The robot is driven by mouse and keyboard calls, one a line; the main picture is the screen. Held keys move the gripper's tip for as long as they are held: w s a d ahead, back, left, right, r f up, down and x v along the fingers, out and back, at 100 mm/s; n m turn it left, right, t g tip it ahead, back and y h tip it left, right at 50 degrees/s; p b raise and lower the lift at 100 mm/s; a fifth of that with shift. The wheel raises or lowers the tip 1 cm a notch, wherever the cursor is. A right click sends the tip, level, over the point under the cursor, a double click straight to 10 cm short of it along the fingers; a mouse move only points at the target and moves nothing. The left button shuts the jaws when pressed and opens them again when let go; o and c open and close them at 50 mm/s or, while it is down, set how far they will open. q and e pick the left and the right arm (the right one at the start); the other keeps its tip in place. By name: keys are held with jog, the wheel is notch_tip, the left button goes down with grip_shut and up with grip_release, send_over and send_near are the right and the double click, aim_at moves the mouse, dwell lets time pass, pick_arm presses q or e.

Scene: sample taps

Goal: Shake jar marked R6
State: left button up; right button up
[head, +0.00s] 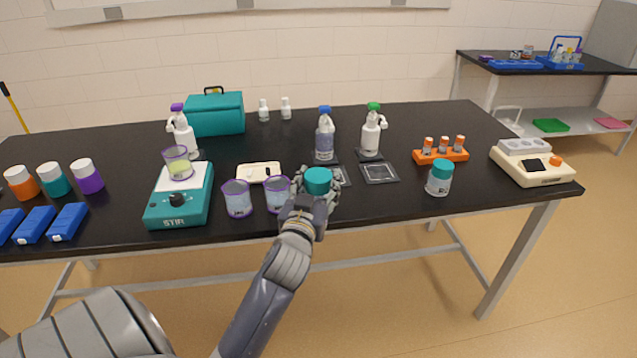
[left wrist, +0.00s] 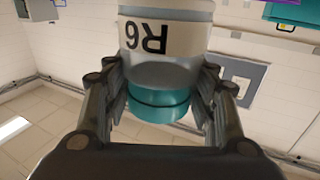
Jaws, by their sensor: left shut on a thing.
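A jar with a teal lid (head: 318,179) is held in my left gripper (head: 310,204), at the table's front edge in the head view. In the left wrist view the jar (left wrist: 165,70) sits between the two fingers, with its pale label reading R6 upside down in the picture and the teal lid (left wrist: 158,105) below it. In the head view the lid is on top and the gripper hides most of the jar's body. My left gripper is shut on this jar. A second teal-lidded jar (head: 439,178) stands at the right; its label is too small to read. My right gripper is not in view.
Two purple-rimmed beakers (head: 238,199) stand just left of the gripper. A teal stirrer (head: 180,200) with a beaker is farther left. An orange rack (head: 441,155) and a cream device (head: 532,166) are right.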

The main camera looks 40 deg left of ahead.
pick_arm(q)
jog(key=shift+r, duration=0.1)
jog(key=shift+r, duration=2.75)
notch_tip(320, 180, down, 6)
jog(key=shift+r, duration=0.25)
